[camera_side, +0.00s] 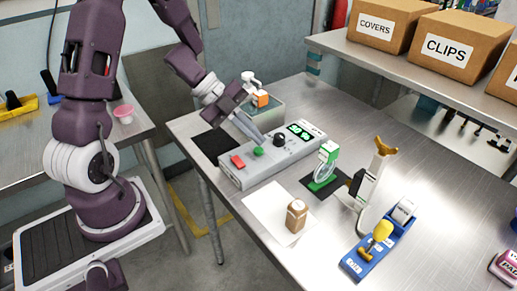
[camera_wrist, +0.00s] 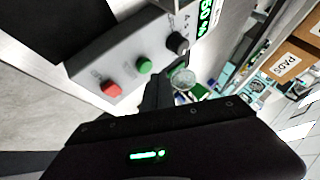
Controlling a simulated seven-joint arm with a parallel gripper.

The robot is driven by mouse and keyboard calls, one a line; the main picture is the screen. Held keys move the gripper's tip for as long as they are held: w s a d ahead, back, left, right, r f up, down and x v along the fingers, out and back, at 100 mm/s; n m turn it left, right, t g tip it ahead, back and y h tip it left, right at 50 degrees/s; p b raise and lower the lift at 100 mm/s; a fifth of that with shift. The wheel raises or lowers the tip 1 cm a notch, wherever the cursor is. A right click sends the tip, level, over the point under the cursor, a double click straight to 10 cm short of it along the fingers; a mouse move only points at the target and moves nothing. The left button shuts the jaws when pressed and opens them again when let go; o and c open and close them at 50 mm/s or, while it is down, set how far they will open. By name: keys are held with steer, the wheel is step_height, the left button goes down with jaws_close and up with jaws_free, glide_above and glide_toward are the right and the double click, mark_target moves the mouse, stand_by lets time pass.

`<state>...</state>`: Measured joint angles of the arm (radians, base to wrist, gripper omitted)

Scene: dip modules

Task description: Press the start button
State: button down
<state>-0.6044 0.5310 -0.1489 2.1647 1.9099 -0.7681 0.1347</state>
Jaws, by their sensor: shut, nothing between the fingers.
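A grey control box (camera_side: 289,160) sits on the metal table. On its top are a red rocker or button (camera_side: 238,162), a green button (camera_side: 258,152), a black knob (camera_side: 279,140) and a lit green display (camera_side: 299,131). The wrist view also shows the red button (camera_wrist: 110,89), the green button (camera_wrist: 144,65) and the knob (camera_wrist: 177,43). My gripper (camera_side: 262,140) is shut and empty. Its tips are just above the box, close to the green button and between it and the knob. I cannot tell whether they touch the box.
A tray with an orange-topped item (camera_side: 260,99) stands behind the box. Cartons (camera_side: 450,46) fill a raised shelf.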

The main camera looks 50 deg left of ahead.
mark_target(254, 148)
stand_by(0.8)
steer(key=shift+f, duration=0.4)
steer(key=shift+f, duration=0.45)
stand_by(0.3)
steer(key=shift+r, duration=0.85)
steer(key=shift+r, duration=0.1)
steer(key=shift+r, duration=2.45)
